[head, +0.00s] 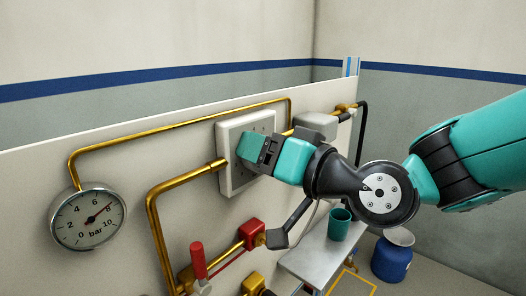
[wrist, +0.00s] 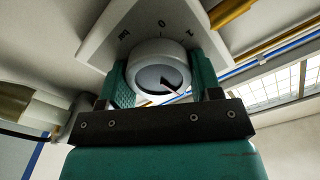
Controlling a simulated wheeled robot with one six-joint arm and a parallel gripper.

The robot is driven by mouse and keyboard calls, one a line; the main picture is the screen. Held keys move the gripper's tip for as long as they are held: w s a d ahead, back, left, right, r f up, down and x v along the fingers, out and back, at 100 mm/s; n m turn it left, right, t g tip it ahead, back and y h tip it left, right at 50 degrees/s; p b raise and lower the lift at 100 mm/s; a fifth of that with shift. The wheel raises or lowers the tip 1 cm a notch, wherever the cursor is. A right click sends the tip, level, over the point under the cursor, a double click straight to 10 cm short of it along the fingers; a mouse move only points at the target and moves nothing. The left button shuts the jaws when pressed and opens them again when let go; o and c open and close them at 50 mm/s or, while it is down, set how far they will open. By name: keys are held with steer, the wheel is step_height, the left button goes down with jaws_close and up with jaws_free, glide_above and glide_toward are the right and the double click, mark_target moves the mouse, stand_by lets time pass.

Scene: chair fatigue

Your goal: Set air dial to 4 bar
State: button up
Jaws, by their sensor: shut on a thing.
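A round grey dial knob (wrist: 158,52) sits on a pale square plate (wrist: 103,43) with dark marks around it, in the wrist view. My gripper (wrist: 162,78) is shut on the knob, one green finger on each side. A pale pointer line shows on the knob's darker face, slanting to the lower right. In the head view the plate (head: 229,132) is on the wall panel, and my gripper (head: 252,150) hides the knob. A round bar gauge (head: 88,232) hangs at the left; its red needle points up and right, near the 8.
Brass pipes (head: 165,100) run along the panel around the plate. A red-handled lever (head: 198,260) and a red valve block (head: 252,233) are below. A grey table (head: 315,262) with a teal cup (head: 340,223) and a blue container (head: 391,262) stand at the lower right.

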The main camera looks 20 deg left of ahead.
stand_by(0.3)
steer(key=o, duration=0.9)
steer(key=shift+d, duration=0.1)
steer(key=shift+b+v, duration=3.2)
steer(key=shift+v, duration=5.45)
